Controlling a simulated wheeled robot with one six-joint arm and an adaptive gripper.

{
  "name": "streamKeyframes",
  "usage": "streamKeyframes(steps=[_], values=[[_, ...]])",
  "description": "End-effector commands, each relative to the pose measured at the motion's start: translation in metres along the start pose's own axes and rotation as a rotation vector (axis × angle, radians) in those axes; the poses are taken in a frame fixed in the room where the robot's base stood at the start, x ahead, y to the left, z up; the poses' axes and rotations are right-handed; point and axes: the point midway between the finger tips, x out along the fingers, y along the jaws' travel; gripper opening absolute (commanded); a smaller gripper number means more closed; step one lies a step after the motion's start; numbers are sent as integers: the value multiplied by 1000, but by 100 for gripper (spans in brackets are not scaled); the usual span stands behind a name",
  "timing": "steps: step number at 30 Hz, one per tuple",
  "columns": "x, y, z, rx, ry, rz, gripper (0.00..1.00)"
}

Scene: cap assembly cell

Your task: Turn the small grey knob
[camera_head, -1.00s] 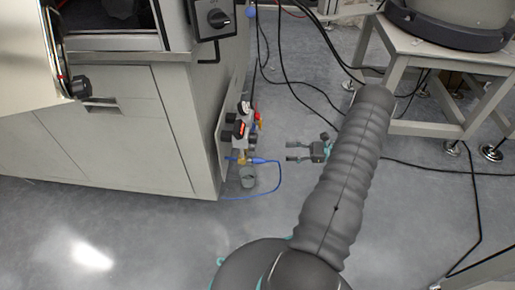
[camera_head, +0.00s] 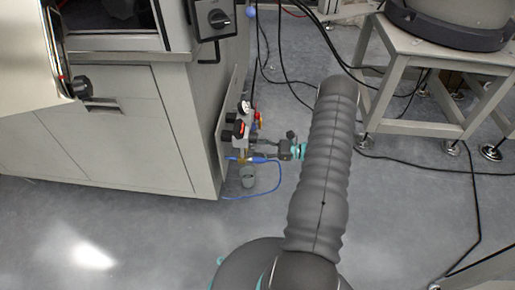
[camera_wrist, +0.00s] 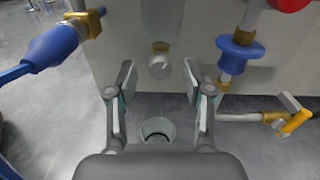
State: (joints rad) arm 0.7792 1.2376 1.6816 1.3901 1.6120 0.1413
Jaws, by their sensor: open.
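The small grey knob (camera_wrist: 160,66) shows in the wrist view on the side panel of the cabinet, with a brass piece behind it. It lies ahead of my gripper (camera_wrist: 163,82), between the two fingers as seen from the wrist. The fingers are open, and nothing is held. In the head view my gripper (camera_head: 265,147) reaches left to the valves on the cabinet side. The knob cannot be made out there.
A blue hose fitting (camera_wrist: 50,46) is at left, a blue collar (camera_wrist: 238,52) at right, and a yellow-handled valve (camera_wrist: 292,120) farther right. A grey bucket (camera_head: 248,181) stands on the floor below. The cabinet (camera_head: 130,130) is at left, a metal stand (camera_head: 410,70) at right.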

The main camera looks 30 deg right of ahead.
Motion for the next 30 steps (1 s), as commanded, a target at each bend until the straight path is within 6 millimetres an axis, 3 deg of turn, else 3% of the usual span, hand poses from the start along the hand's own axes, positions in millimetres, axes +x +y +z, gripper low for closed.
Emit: streamKeyframes(steps=[13,19,30], values=[[10,0,0,0,1,0,51],[10,0,0,0,1,0,1],[10,0,-2,-107,1,0,0]])
